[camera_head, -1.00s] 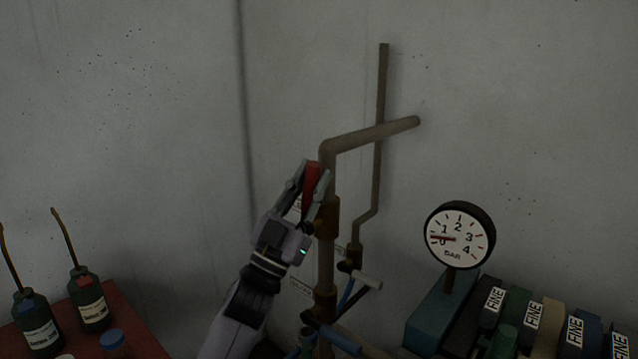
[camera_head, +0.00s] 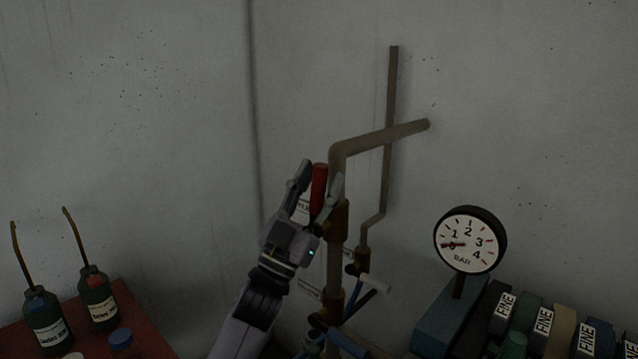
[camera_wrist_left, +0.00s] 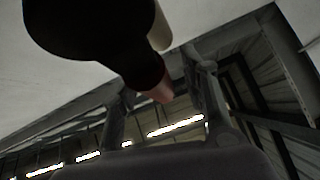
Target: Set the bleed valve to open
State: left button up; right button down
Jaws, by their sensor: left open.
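A red lever handle (camera_head: 319,188) stands nearly upright on a brass valve body (camera_head: 338,220) on the vertical pipe. The label beside it is too small to read, so I cannot tell by name whether this is the bleed valve. My left gripper (camera_head: 318,178) is open, with one finger on each side of the red handle. In the left wrist view the handle (camera_wrist_left: 160,88) shows between the fingers, partly hidden by a dark round part. I cannot tell whether a finger touches it. My right gripper is not in view.
Lower valves with a white handle (camera_head: 375,283) and a blue handle (camera_head: 349,344) sit close below. Oil bottles (camera_head: 98,297) stand on a red surface at left.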

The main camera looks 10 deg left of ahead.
pick_arm(q)
jog(key=v, duration=1.2)
